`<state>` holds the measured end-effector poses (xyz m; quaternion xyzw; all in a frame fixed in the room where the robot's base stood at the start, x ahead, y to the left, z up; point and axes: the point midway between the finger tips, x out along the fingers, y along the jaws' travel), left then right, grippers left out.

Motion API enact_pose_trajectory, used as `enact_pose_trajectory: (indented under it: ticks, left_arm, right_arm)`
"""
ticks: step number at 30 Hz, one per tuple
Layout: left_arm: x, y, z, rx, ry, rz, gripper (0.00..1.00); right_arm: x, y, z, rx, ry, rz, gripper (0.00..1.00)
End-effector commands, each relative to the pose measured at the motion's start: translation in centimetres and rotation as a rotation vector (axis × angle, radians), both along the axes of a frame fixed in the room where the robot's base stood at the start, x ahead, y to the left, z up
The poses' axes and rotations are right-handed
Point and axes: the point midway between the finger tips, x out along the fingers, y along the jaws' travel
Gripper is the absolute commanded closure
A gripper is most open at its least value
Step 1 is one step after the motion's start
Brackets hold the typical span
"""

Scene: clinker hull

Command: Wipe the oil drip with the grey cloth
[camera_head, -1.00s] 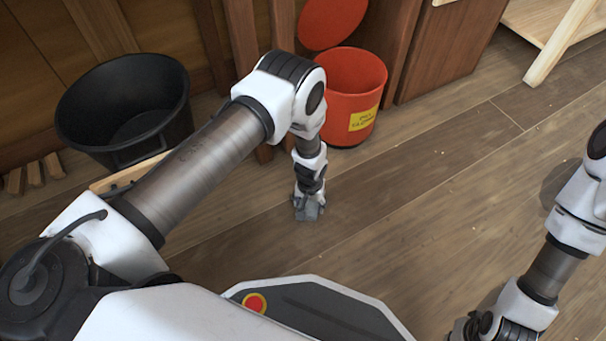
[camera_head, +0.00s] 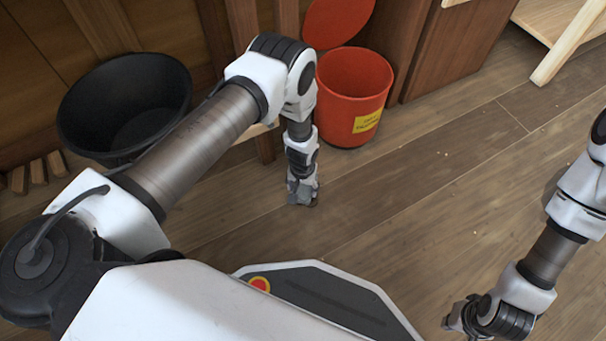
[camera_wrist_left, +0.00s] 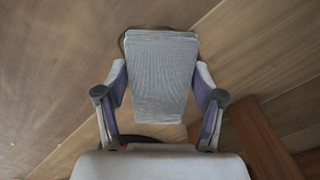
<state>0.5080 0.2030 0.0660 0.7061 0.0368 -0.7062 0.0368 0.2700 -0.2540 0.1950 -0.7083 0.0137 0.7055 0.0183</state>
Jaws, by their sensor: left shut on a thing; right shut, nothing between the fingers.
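My left gripper (camera_head: 302,194) points down at the plank floor and is shut on the grey cloth (camera_wrist_left: 160,78). In the left wrist view the cloth is a ribbed grey pad held between the two fingers. In the head view only a small grey bit of it shows at the fingertips, at or close to the floor. I cannot make out the oil drip clearly; a thin dark edge shows beside the cloth in the left wrist view, and I cannot tell what it is. My right gripper (camera_head: 456,318) is shut and empty at the lower right.
A red bin (camera_head: 352,100) with a yellow label and raised red lid (camera_head: 336,20) stands just behind the left gripper. A black tub (camera_head: 125,105) is at the left by wooden blocks (camera_head: 36,172). A pale wooden bench (camera_head: 560,45) stands back right. The middle floor is clear.

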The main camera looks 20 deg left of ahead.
Motion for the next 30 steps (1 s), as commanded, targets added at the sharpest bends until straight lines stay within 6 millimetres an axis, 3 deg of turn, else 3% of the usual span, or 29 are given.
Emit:
enact_pose_trajectory:
  ticks: [13,26,30]
  left_arm:
    - [-0.2,0.4,4.3,0.0,0.0,0.002,0.6]
    - [-0.2,0.5,4.6,0.0,0.0,0.002,0.6]
    - [0.9,0.5,6.8,0.004,-0.005,-0.003,0.6]
  right_arm:
    - [-0.1,0.1,3.8,0.001,0.004,0.006,1.0]
    - [-0.2,0.1,4.0,0.001,0.004,0.006,1.0]
    - [-0.2,0.1,4.3,0.0,0.004,0.006,1.0]
